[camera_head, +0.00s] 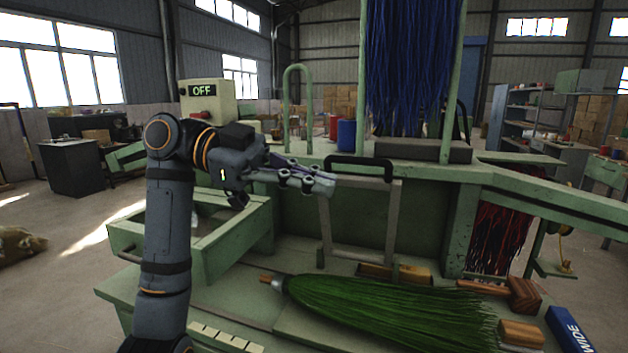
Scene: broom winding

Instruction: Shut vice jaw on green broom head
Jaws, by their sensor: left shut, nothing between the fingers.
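A green broom head (385,308) lies on its side on the bench, its wooden handle stub to the left and its bristles fanning right. A wooden block (380,271), apparently a vice jaw, lies just behind the bristles. I cannot tell whether it touches them. A grey frame (393,225) rises behind the broom to a black bar handle (362,161) at the upper ledge. My left gripper (328,185) is shut and empty, high above the broom. Its tips are close to the left end of the black handle; contact is unclear. My right gripper is out of view.
An open green drawer-like tray (128,236) sits at left below my arm. A control box marked OFF (205,103) and a blue can (346,134) stand behind. Blue bristles (413,60) hang above. A wooden mallet (522,294) and a brush (522,333) lie right of the broom.

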